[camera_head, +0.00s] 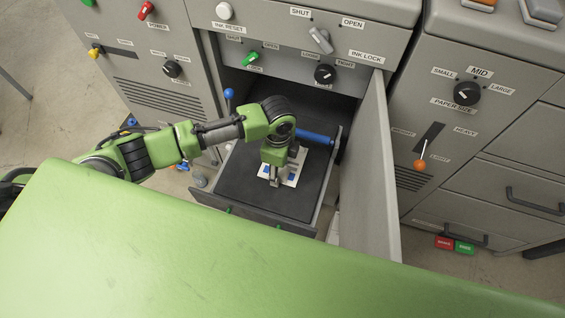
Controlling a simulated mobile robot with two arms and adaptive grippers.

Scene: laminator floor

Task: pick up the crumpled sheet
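A small white sheet (294,174) with blue and dark patches lies on the black bed of an open drawer (236,180) in the grey machine. It is probably the crumpled sheet, but its creases are too small to make out. My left arm reaches in from the left. Its gripper (275,178) points down over the left part of the sheet, at or just above it. The gripper's wrist hides part of the sheet, and I cannot tell whether the fingers are open or shut on it. My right gripper is not in view.
A blue roller (314,137) lies behind the sheet. An open grey door (368,178) stands close on the right. A lever with a blue knob (229,94) rises at the drawer's left. The right cabinet has an orange-knobbed lever (420,164). My green body fills the foreground.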

